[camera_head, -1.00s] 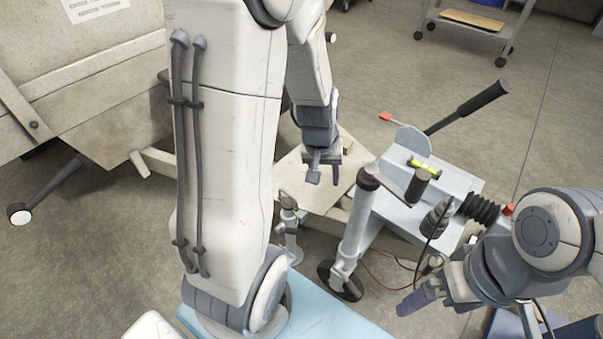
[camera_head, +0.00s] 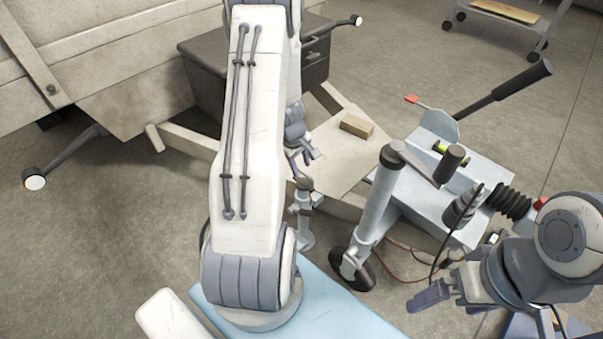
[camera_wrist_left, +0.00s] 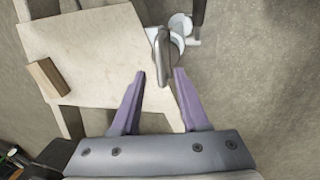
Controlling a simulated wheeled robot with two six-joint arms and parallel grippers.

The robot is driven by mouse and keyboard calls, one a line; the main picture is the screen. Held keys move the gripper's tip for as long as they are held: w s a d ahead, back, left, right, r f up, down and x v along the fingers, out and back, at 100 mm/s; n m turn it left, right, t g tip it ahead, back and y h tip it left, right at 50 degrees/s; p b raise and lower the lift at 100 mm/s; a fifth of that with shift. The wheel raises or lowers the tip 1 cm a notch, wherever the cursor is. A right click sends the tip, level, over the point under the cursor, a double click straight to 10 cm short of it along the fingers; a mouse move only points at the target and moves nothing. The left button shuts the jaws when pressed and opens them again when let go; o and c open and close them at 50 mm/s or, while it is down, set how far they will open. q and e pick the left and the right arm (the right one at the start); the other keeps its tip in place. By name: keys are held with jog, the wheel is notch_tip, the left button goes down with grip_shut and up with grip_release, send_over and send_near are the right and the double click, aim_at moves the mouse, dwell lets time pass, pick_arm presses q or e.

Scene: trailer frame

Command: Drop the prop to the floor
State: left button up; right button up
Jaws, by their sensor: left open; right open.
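The prop (camera_head: 304,224) is a light grey metal post with a dark clamp handle near its top. It stands upright on the floor beside the trailer frame, and my left arm is close to it in the head view. In the left wrist view its grey handle (camera_wrist_left: 164,58) lies just beyond and between my fingertips, with a pale round part behind. My left gripper (camera_head: 303,161) is open and empty just above the prop's top; it also shows in the left wrist view (camera_wrist_left: 160,74). My right gripper (camera_head: 432,290) is open at the lower right, away from the prop.
A wooden block (camera_head: 357,126) lies on a pale board (camera_head: 335,160) beside the prop. The jockey wheel post (camera_head: 376,205) and the grey coupling with its black-gripped lever (camera_head: 515,88) stand to the right. A dark box (camera_head: 212,62) sits behind my left arm.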

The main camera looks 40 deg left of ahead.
pick_arm(q)
jog(key=shift+w+f, duration=0.15)
jog(key=shift+f, duration=0.6)
grip_shut()
dwell(0.9)
